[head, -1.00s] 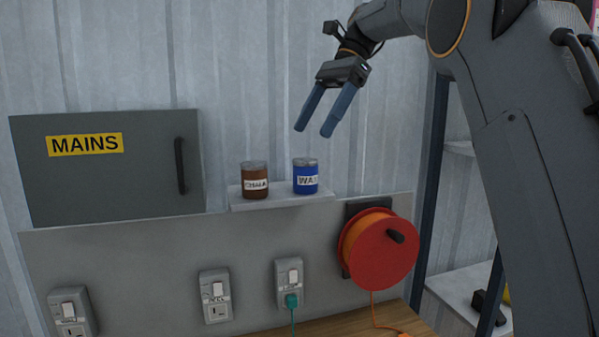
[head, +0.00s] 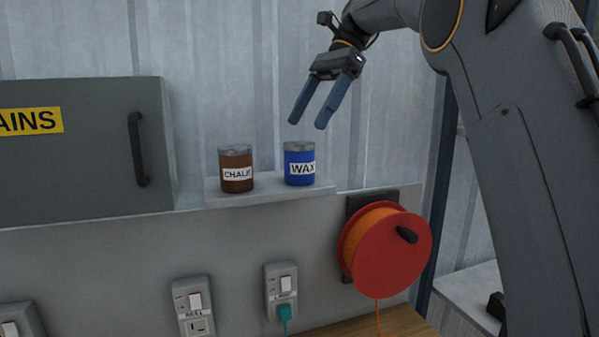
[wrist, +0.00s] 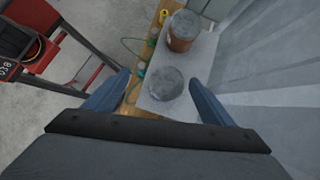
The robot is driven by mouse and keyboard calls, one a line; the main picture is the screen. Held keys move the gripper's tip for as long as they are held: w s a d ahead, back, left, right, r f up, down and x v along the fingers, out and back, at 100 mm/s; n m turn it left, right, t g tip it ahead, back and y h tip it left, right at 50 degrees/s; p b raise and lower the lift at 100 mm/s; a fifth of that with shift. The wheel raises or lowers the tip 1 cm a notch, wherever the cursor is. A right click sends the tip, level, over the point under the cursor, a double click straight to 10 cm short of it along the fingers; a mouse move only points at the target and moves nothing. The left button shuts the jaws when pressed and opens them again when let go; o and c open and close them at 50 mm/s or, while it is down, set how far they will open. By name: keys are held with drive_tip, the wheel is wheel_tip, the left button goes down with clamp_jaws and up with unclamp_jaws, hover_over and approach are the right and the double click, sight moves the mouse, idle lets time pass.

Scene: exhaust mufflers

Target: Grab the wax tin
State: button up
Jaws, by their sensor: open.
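The wax tin (head: 300,165) is blue with a grey lid and a white WAX label. It stands upright on the right part of a small pale shelf (head: 270,193) on the wall. My gripper (head: 307,117) is open and empty, above the wax tin with a small gap in the head view. In the wrist view the grey lid of the wax tin (wrist: 165,86) shows from above, between and ahead of my gripper's two blue fingers (wrist: 155,95). Its blue side is hidden there.
A brown chalk tin (head: 236,170) stands left of the wax tin on the same shelf, with a gap between them. A grey mains cabinet (head: 85,160) with a black handle is at left. A red and orange cable reel (head: 385,250) hangs lower right. Sockets (head: 282,290) sit below.

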drive_tip(key=b, duration=0.4)
approach(285, 174)
drive_tip(key=x, duration=0.2)
drive_tip(key=p+x, duration=0.1)
drive_tip(key=x, duration=0.3)
drive_tip(key=shift+s+p, duration=0.3)
drive_tip(key=shift+p, duration=0.1)
drive_tip(key=shift+s+a+f, duration=0.1)
drive_tip(key=shift+a+f, duration=0.15)
drive_tip(key=shift+f, duration=0.3)
drive_tip(key=c, duration=1.4)
